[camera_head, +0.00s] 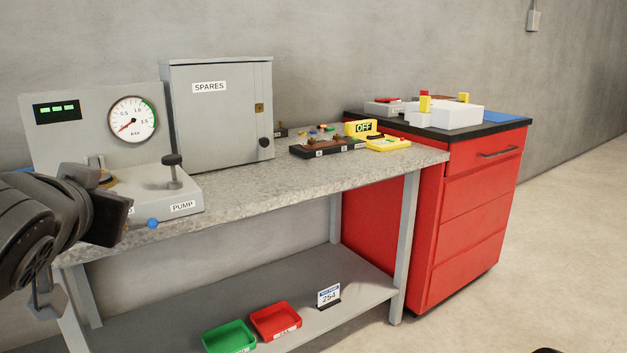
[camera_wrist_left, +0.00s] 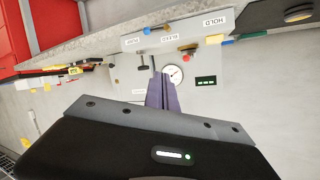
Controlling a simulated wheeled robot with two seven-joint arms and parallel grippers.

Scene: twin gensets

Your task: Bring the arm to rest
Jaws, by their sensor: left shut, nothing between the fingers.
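My left arm (camera_head: 40,225) comes in from the left in the head view, in front of the left end of the bench. Its dark gripper body (camera_head: 108,218) hides part of the pump panel; I cannot make out the fingers there. In the left wrist view my left gripper (camera_wrist_left: 155,76) has its two fingers together, with nothing between them. The fingers overlap the picture of the white gauge (camera_wrist_left: 173,74), and I see no clear contact with anything. My right gripper is not in view.
The bench (camera_head: 300,184) carries a pump unit (camera_head: 190,202) with a gauge (camera_head: 132,120), a grey SPARES cabinet (camera_head: 220,115) and small parts. A red drawer cabinet (camera_head: 478,205) stands at the right. Green (camera_head: 229,336) and red (camera_head: 275,322) trays sit on the lower shelf.

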